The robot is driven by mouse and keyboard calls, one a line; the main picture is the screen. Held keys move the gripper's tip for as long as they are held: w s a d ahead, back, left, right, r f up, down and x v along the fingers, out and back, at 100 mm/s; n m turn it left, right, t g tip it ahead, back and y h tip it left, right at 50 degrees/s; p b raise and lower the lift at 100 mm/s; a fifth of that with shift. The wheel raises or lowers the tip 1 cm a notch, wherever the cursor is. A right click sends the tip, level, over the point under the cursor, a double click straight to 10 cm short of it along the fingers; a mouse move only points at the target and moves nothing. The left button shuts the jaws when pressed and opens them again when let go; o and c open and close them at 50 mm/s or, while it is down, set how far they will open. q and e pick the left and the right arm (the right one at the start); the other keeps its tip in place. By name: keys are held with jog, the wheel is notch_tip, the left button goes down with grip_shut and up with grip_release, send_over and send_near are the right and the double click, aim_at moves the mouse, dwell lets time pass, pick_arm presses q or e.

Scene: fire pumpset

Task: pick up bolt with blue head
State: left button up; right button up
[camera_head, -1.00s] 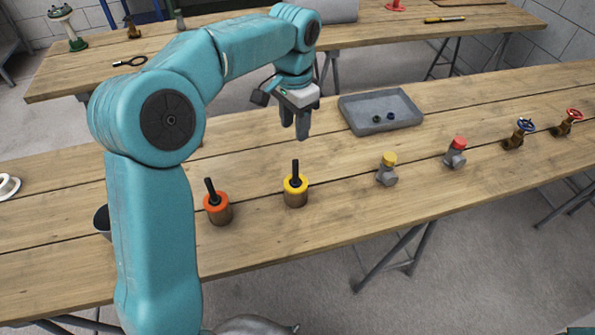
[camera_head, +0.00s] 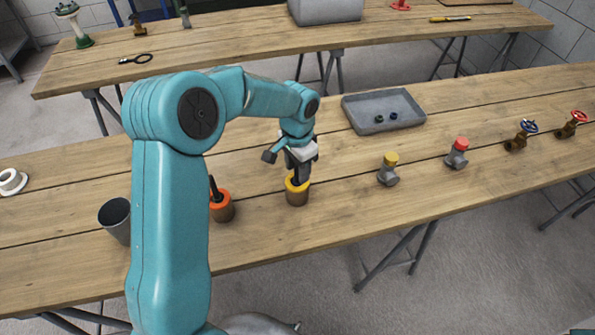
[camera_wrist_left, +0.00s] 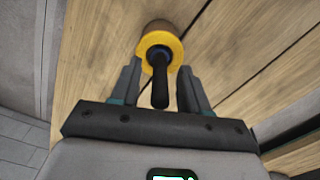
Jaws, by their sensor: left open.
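My left gripper (camera_head: 301,178) is open and points down over the yellow-topped brown cylinder (camera_head: 297,197) on the front table. In the left wrist view, its two fingers (camera_wrist_left: 160,88) stand on either side of the cylinder's upright black handle (camera_wrist_left: 160,80), with the yellow ring (camera_wrist_left: 152,48) just beyond. I cannot tell whether a finger touches it. Two small dark round pieces, bluish and greenish, lie in the grey tray (camera_head: 352,123): one on the left (camera_head: 379,118), one on the right (camera_head: 393,116). They are too small to identify surely as bolts. My right gripper is not in view.
An orange-topped cylinder (camera_head: 222,209) with a black handle stands left of the yellow one. A dark cup (camera_head: 116,219) is further left. Yellow-capped (camera_head: 388,171) and red-capped (camera_head: 456,154) fittings and two valves stand to the right. The wood between gripper and tray is clear.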

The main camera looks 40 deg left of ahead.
pick_arm(q)
jog(key=shift+s+r, duration=0.1)
jog(key=shift+c, duration=0.5)
grip_shut()
jog(key=shift+r, duration=0.1)
